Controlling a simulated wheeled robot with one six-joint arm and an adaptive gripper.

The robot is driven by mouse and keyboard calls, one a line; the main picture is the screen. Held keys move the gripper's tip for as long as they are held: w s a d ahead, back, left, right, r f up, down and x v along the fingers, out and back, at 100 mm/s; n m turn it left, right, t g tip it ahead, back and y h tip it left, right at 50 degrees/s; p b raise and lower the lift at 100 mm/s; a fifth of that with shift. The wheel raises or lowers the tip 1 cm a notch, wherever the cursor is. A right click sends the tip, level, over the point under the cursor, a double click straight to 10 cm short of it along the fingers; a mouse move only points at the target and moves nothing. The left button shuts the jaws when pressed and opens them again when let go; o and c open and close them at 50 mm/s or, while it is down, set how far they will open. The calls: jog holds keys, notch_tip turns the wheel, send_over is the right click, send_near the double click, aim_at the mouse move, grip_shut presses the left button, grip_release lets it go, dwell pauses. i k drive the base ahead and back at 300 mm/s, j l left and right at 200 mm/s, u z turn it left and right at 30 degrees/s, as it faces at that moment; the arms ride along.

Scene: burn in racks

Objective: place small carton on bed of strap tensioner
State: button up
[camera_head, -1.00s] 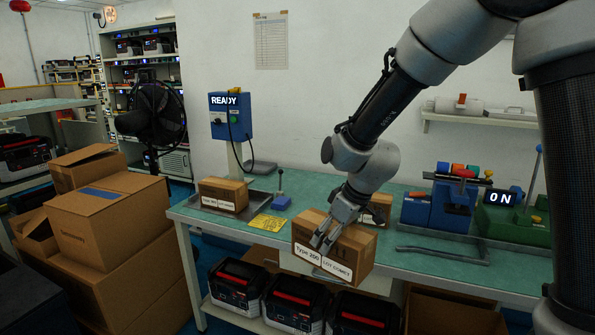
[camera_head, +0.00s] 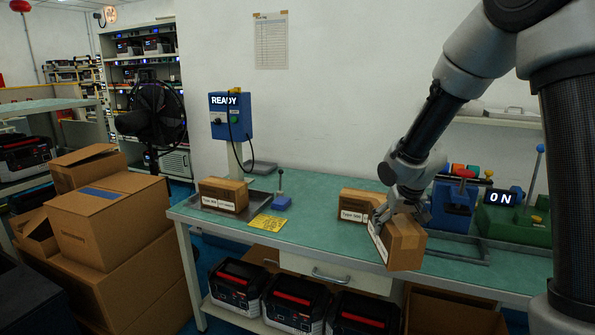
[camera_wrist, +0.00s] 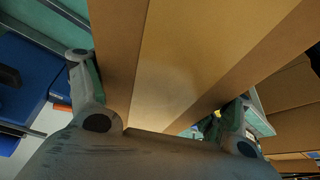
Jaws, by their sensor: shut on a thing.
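My gripper (camera_head: 384,212) is shut on a small brown carton (camera_head: 405,246) with white labels, held over the front edge of the bench at its right half. In the wrist view the carton (camera_wrist: 190,60) fills the space between my two fingers (camera_wrist: 165,100). A blue machine (camera_head: 453,207) and a green machine (camera_head: 517,225) marked "ON" stand to the right, with a metal frame (camera_head: 470,256) in front. My arm and the carton hide part of them. No label shows which device is the strap tensioner.
Another carton (camera_head: 355,205) stands on the bench behind the held one. A carton (camera_head: 223,195) sits at the left on a metal tray (camera_head: 257,200), near a blue "READY" box (camera_head: 230,116) and a yellow card (camera_head: 266,223). The bench middle (camera_head: 308,215) is clear.

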aim_at(522, 260)
jog(key=i+l+u, duration=0.35)
jog(key=l, duration=0.3)
jog(key=l+u, duration=0.2)
jog(key=l, duration=0.15)
jog(key=i+l+u, duration=0.2)
jog(key=l, duration=0.2)
jog(key=k, duration=0.05)
